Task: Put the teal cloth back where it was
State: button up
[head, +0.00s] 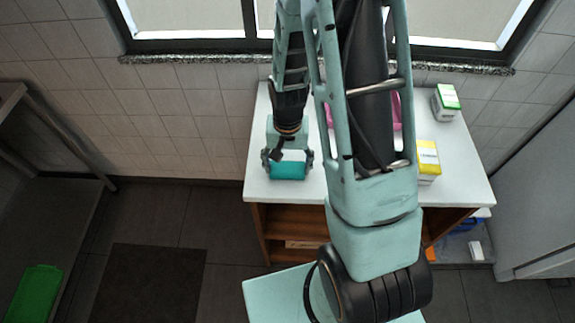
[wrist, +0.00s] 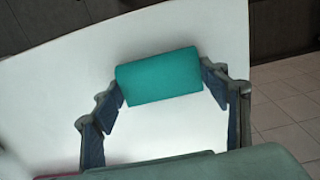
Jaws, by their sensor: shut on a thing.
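The teal cloth (head: 288,171) is a small folded block at the left front part of the white table top (head: 263,125). It also shows in the wrist view (wrist: 160,76), lying across between the fingertips. My gripper (head: 287,163) points down at it and is shut on it, one finger at each end of the cloth. In the wrist view my gripper (wrist: 162,88) has both dark fingertips against the cloth's short ends. I cannot tell whether the cloth rests on the table or is slightly above it.
A yellow-and-white box (head: 428,160) and a green-and-white box (head: 445,102) stand on the table's right side. A pink thing (head: 396,110) is mostly hidden behind my arm. The table top around the cloth is clear. A window sill (head: 200,59) runs behind.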

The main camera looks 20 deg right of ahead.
aim_at(288, 168)
jog(key=shift+f, duration=0.15)
jog(key=o, duration=1.1)
jog(key=shift+o, duration=0.2)
notch_tip(288, 168, up, 12)
jog(key=shift+r, duration=0.2)
